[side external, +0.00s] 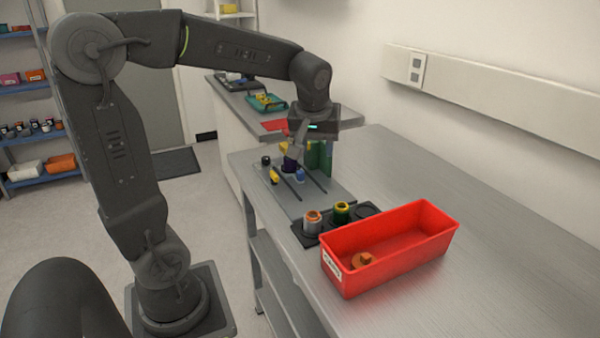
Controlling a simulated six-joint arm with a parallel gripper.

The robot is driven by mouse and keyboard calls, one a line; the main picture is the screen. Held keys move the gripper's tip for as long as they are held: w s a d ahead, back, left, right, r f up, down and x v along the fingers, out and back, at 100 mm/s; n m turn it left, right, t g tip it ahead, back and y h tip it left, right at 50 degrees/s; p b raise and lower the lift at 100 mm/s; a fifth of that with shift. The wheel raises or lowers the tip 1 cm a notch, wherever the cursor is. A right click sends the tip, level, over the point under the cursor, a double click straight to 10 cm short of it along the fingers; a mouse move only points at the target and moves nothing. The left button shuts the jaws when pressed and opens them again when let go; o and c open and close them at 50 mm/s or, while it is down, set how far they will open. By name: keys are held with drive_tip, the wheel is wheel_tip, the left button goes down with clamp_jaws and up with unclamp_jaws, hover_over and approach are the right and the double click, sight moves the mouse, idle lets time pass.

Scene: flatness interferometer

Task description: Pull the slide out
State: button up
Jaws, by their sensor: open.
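The flatness interferometer appears as a grey base plate (316,204) with dark slots on the metal bench. A dark purple part (290,164), a green upright block (319,156), a black knob (266,160), a yellow part (274,177) and a small blue part (300,175) stand on it. I cannot tell which of these is the slide. My gripper (298,150) points down over the back of the plate, close to the purple part and the green block. It is open. Its fingertips are small and partly hidden, so I cannot tell whether they touch anything.
A red bin (402,252) with an orange piece (361,260) stands in front. Behind it, a black holder (303,234) carries a grey-orange cylinder (312,222) and a green-yellow cylinder (342,212). The bench (480,220) is clear to the right. A teal tray (264,103) lies on the far counter.

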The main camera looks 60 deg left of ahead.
sight(300, 171)
drive_tip(key=w+a+f+n+g, duration=0.1)
drive_tip(key=w+a+f+n, duration=0.1)
drive_tip(key=a, duration=0.3)
drive_tip(key=w+a+f+n+g+y, duration=0.1)
drive_tip(key=w+a+f+n, duration=0.15)
drive_tip(key=a, duration=0.25)
drive_tip(key=w+a+f+n+g, duration=0.1)
drive_tip(key=a+n, duration=0.2)
drive_tip(key=a, duration=0.1)
drive_tip(key=x, duration=1.4)
drive_tip(key=shift+w+a+r, duration=0.1)
drive_tip(key=shift+w+a, duration=0.2)
drive_tip(key=shift+w, duration=0.05)
drive_tip(key=shift+c, duration=0.2)
clamp_jaws()
